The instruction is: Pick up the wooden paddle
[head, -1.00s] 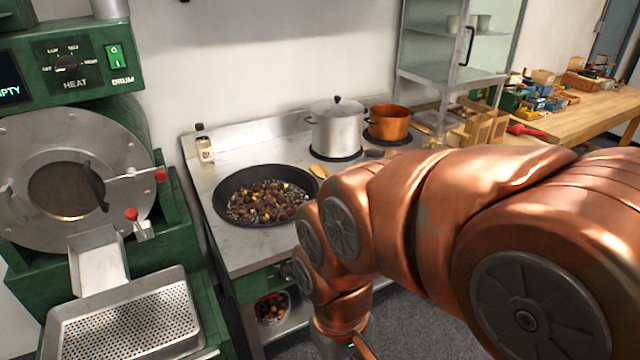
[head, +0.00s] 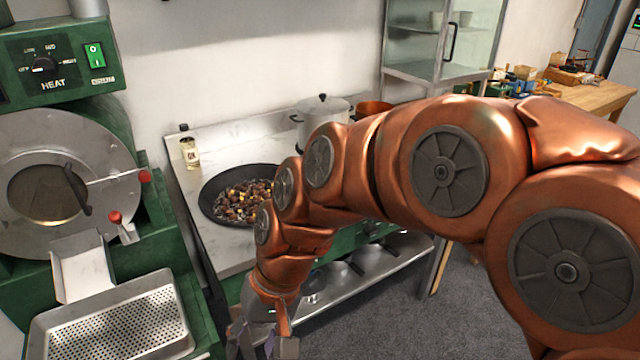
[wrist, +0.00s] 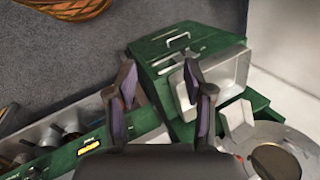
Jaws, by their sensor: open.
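I cannot make out the wooden paddle in either view now; my arm covers the stretch of counter just right of the pan in the head view. The dark pan (head: 207,205) of chestnuts (head: 243,202) sits on the steel stove top (head: 205,166). My gripper (head: 263,347) hangs low in front of the stove, at the bottom edge of the head view. In the wrist view my gripper (wrist: 160,78) has its two fingers apart with nothing between them, over the green roaster base and its steel tray.
The green roaster (head: 105,225) with its perforated tray (head: 115,325) stands at the left. A seasoning jar (head: 190,153) and a steel pot (head: 322,110) stand on the stove. Lower shelf (head: 345,278) holds pans.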

